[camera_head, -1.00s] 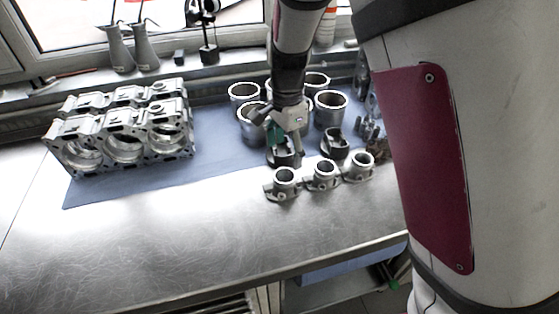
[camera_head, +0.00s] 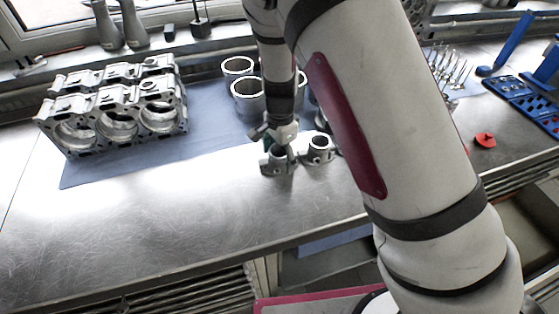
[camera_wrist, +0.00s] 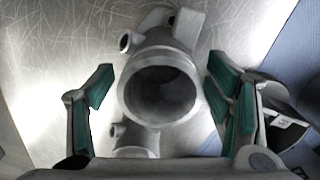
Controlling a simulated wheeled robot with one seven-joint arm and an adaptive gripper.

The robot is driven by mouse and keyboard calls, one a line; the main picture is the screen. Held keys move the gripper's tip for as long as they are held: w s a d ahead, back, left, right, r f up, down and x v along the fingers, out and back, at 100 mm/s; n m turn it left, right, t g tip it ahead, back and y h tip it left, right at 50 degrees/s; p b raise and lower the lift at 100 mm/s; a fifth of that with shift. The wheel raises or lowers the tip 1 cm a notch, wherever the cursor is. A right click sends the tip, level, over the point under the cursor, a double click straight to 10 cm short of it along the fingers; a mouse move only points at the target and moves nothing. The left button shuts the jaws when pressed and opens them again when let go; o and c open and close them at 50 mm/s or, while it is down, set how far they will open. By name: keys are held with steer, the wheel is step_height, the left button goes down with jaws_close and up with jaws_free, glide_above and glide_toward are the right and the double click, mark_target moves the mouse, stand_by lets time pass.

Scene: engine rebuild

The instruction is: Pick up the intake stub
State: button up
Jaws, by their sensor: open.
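Grey metal intake stubs stand on the bench in front of the blue mat. The leftmost stub (camera_head: 277,166) is right under my gripper (camera_head: 278,146), which partly hides it. In the wrist view this stub's round bore (camera_wrist: 162,92) faces the camera, between the green-padded fingers of my gripper (camera_wrist: 162,75). The fingers are spread, with a visible gap on both sides of the stub. A second stub (camera_head: 318,151) stands just right of it. Part of another stub (camera_wrist: 135,141) shows below the bore in the wrist view. My arm hides the area further right.
An engine block (camera_head: 112,112) sits on the blue mat (camera_head: 205,135) at left. Cylinder liners (camera_head: 246,92) stand behind the gripper. A dark part (camera_wrist: 285,115) lies close by the right finger. A red piece (camera_head: 485,140) lies at right. The front-left bench is clear.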

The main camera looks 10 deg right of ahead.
steer(key=shift+f, duration=0.4)
steer(key=shift+c, duration=0.6)
steer(key=c, duration=1.4)
steer(key=shift+r, duration=0.15)
